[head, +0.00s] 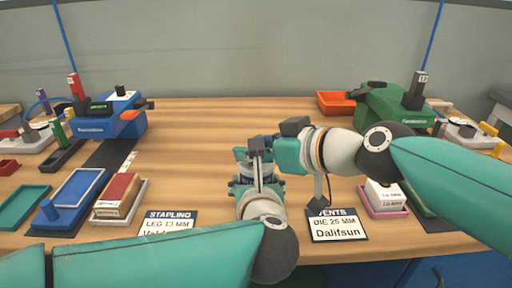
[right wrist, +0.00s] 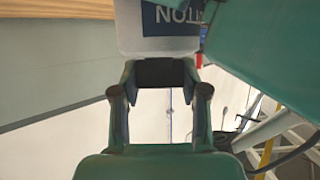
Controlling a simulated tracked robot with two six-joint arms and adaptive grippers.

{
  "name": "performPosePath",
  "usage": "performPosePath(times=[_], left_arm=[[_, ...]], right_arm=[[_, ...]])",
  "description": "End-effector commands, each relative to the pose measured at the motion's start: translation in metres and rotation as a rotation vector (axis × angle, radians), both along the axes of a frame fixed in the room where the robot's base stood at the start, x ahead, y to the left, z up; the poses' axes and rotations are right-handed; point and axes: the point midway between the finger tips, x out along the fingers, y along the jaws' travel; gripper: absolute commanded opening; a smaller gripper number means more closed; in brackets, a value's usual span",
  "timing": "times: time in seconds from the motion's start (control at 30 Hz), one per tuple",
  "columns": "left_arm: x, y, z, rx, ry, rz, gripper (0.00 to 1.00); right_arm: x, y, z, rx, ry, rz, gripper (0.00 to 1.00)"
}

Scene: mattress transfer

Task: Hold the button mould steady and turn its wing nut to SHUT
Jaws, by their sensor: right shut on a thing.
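My right gripper (head: 264,143) reaches in from the right to the middle of the table, and in the right wrist view its dark fingertips (right wrist: 162,73) are shut at the edge of a pale piece with a blue lettered label (right wrist: 175,22). The label is cut off; the letters look like the end of BUTTON, so I take the piece for the button mould (right wrist: 150,42). My left gripper (head: 257,150) comes up from below, close to the right one; its jaws are too small and overlapped to read. In the head view the mould and wing nut cannot be made out behind my grippers.
Cards marked STAPLING (head: 170,222) and VENTS (head: 337,226) lie near the front edge. A blue machine (head: 112,118) stands back left, a green machine (head: 390,108) back right beside an orange tray (head: 337,103). A pink tray (head: 383,211) lies right. The back middle is clear.

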Motion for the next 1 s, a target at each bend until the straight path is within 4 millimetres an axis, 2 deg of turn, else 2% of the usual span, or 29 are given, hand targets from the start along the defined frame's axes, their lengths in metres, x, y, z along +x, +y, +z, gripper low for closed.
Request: performPosePath(times=[0.37, 0.4, 0.53, 1.0], left_arm=[[-0.0004, -0.0009, 0.0042, -0.006, -0.007, -0.002, 0.0], [-0.0005, -0.0009, 0.0042, -0.007, -0.007, -0.001, 0.0], [-0.0002, -0.0006, 0.0038, -0.006, -0.007, -0.001, 0.0], [0.0001, -0.0001, 0.0029, -0.005, -0.005, 0.001, 0.0]], right_arm=[[0.0017, -0.0008, 0.0002, 0.001, -0.003, -0.01, 0.09], [0.0018, -0.0009, 0.0002, 0.001, -0.003, -0.01, 0.47], [0.0015, -0.0008, 0.0003, 0.002, -0.003, -0.009, 0.69], [0.0005, -0.0003, 0.0009, 0.002, -0.002, -0.006, 0.71]])
